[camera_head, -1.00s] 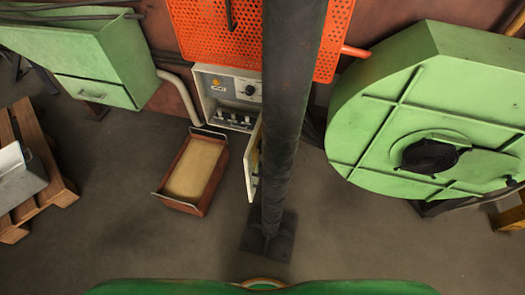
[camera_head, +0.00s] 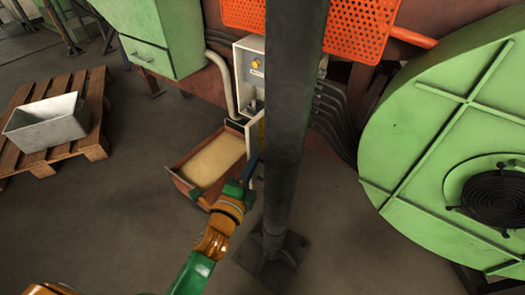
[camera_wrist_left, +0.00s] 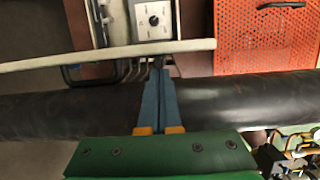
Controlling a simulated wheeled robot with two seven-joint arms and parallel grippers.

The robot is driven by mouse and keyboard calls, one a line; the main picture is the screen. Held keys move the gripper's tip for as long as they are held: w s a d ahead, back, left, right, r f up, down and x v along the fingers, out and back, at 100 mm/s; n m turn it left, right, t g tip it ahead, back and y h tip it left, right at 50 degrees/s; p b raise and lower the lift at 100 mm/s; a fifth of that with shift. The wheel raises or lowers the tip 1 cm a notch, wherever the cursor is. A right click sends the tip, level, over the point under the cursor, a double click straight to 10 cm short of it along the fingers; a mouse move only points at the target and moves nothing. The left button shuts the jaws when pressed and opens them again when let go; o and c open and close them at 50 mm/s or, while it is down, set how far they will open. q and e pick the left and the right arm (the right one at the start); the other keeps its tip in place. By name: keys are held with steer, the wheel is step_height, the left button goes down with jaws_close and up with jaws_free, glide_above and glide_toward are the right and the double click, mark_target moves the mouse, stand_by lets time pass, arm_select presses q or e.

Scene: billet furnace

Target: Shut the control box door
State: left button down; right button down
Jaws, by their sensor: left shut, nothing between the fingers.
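The pale control box (camera_head: 249,70) stands behind the dark pillar, which hides its right part. Its door (camera_head: 252,135) stands open towards me, seen nearly edge-on and partly hidden by the pillar and my arm. In the left wrist view the box (camera_wrist_left: 155,18) shows its dial, and the door (camera_wrist_left: 110,57) is a long cream strip across the picture. My left gripper (camera_head: 254,162) is low beside the pillar, near the door. Its blue fingers (camera_wrist_left: 159,74) are shut and empty, tips close to the door's edge; I cannot tell whether they touch. My right gripper is not in view.
The dark pillar (camera_head: 290,130) stands close to the right of my left gripper. A brown tray (camera_head: 178,179) with sandy filling lies on the floor to its left. A pallet with a metal bin (camera_head: 45,125) is far left. A big green round housing (camera_head: 425,130) is right.

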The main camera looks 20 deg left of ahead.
arm_select(q)
steer(key=shift+w+d, duration=0.15)
steer(key=shift+w, duration=1.05)
steer(key=shift+w+d, duration=0.1)
steer(key=shift+w, duration=1.1)
